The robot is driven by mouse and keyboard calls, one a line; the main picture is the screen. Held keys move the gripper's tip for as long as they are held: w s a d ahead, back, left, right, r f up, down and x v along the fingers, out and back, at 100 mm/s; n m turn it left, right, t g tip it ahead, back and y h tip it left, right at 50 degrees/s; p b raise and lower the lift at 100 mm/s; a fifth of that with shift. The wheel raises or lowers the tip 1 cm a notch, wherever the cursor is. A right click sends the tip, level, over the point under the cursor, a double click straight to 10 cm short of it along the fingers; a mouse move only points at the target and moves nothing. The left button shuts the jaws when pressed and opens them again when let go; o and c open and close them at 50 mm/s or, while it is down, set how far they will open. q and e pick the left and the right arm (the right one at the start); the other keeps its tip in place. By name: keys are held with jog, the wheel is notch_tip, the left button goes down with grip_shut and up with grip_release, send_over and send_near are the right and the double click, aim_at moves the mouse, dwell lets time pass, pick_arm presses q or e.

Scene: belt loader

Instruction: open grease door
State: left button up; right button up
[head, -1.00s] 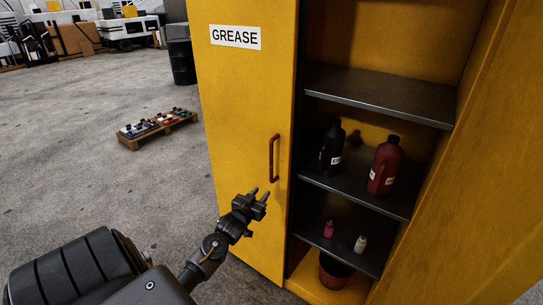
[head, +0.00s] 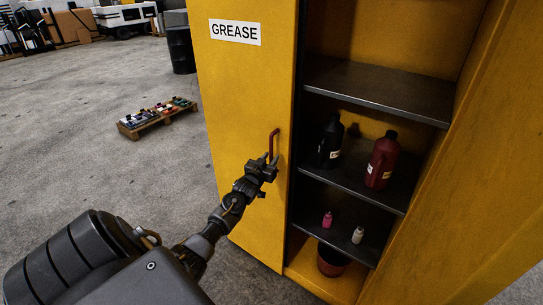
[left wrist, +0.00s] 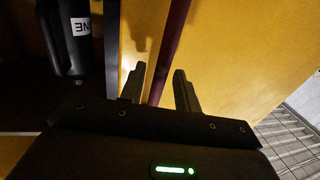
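The yellow grease door (head: 235,95) carries a white GREASE label (head: 235,32) near its top. A dark red vertical handle (head: 275,141) is on it, near its right edge. My left gripper (head: 268,159) is at the lower part of the handle. In the left wrist view the gripper (left wrist: 160,85) is open, with the red handle (left wrist: 168,55) running between its two fingers and a visible gap to the right finger. Whether either finger touches the handle is hard to tell. My right gripper is not in view.
Right of the door, the cabinet interior shows, with dark shelves (head: 375,92), a black jug (head: 330,143), a dark red jug (head: 382,160), two small bottles and a dark red container at the bottom. Left, a pallet (head: 157,118) and a dark drum (head: 178,48) stand on open concrete floor.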

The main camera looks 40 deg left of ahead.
pick_arm(q)
jog(key=shift+w+a, duration=0.25)
jog(key=shift+w, duration=0.45)
grip_shut()
